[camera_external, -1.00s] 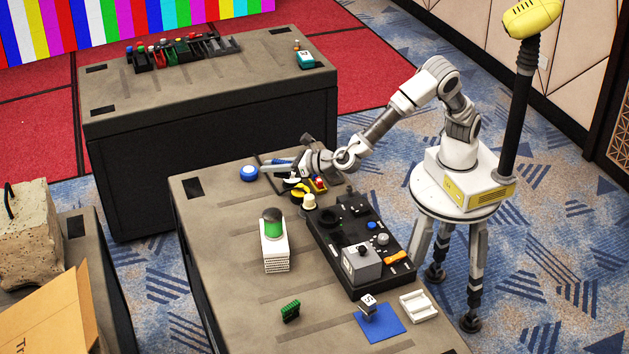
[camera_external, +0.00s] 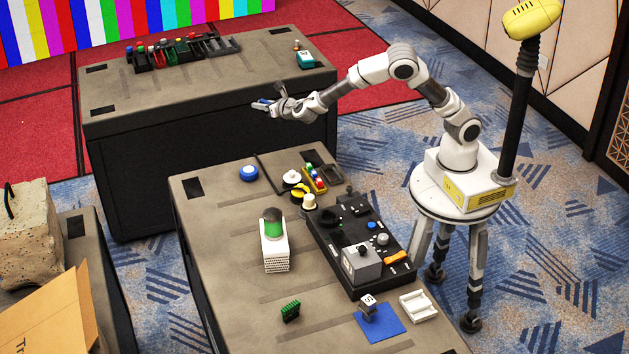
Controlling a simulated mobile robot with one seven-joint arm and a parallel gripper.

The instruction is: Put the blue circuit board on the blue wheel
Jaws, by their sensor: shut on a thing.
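My gripper (camera_external: 262,104) is raised in the air beyond the far left end of the near table, in front of the back table's dark side. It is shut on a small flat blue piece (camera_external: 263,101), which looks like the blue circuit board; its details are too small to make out. The round blue wheel (camera_external: 249,173) lies on the near table's far left part, below my gripper and clear of it. Nothing is seen on top of the wheel.
The near table (camera_external: 225,215) holds a black control panel (camera_external: 325,248), a white block with a green dome (camera_external: 275,245), a yellow-black piece (camera_external: 299,191), a tray of coloured pieces (camera_external: 314,178) and a blue square (camera_external: 384,324). The back table (camera_external: 200,100) stands behind my gripper.

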